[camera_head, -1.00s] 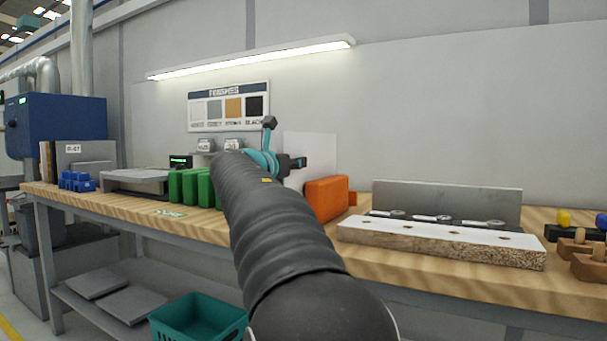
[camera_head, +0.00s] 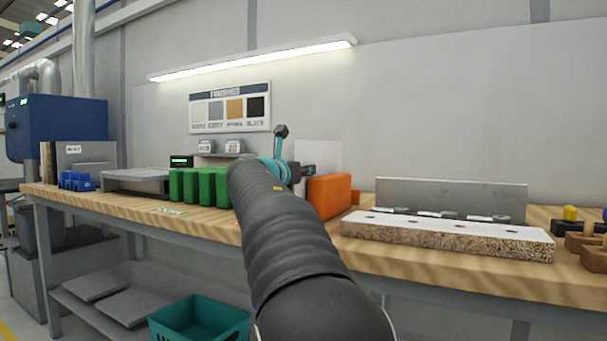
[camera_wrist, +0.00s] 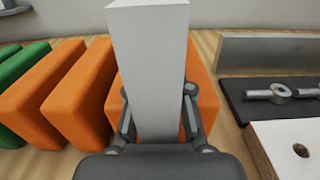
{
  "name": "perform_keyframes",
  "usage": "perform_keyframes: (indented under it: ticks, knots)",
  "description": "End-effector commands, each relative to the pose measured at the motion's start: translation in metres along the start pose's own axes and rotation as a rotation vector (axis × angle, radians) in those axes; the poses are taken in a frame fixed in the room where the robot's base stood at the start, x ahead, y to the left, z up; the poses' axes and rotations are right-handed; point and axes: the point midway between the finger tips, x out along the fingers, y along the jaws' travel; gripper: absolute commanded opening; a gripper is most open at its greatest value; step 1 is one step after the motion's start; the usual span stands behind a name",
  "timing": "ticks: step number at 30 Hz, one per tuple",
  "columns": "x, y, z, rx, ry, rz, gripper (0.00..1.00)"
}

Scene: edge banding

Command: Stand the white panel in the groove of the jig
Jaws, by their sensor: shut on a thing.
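My gripper (camera_wrist: 157,96) is shut on the white panel (camera_wrist: 150,45), a finger on each side of it. The panel stands upright in the wrist view, its lower part hidden by my gripper. In the head view the panel (camera_head: 325,155) shows pale against the wall, partly behind my gripper (camera_head: 306,171) and the orange block (camera_head: 333,196). Orange blocks (camera_wrist: 80,95) show to the left of the panel, and orange (camera_wrist: 207,95) shows to its right. I cannot tell which part is the jig's groove, or whether the panel touches anything below.
Green blocks (camera_head: 190,186) stand on the wooden bench (camera_head: 125,203) at left. At right are a grey metal fence (camera_head: 450,196), a dark plate with metal fittings (camera_wrist: 285,98), and a white-topped chipboard piece (camera_head: 450,236) with holes. Wooden pieces (camera_head: 585,245) lie far right.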

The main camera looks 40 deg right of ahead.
Motion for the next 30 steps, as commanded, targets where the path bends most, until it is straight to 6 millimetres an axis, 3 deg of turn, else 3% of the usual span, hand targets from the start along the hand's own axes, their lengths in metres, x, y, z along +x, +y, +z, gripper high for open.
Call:
perform_keyframes:
  ticks: [5,6,9,23,30]
  knots:
    - [-0.001,-0.001,-0.001,0.001,-0.004,0.0,0.0]
    - [0.0,0.0,-0.004,0.0,0.0,0.0,0.23]
    - [0.0,0.0,-0.003,0.0,0.0,0.0,0.45]
    - [-0.001,0.0,-0.006,0.001,-0.001,0.001,0.45]
    - [-0.049,-0.001,-0.003,0.001,-0.001,0.004,0.45]
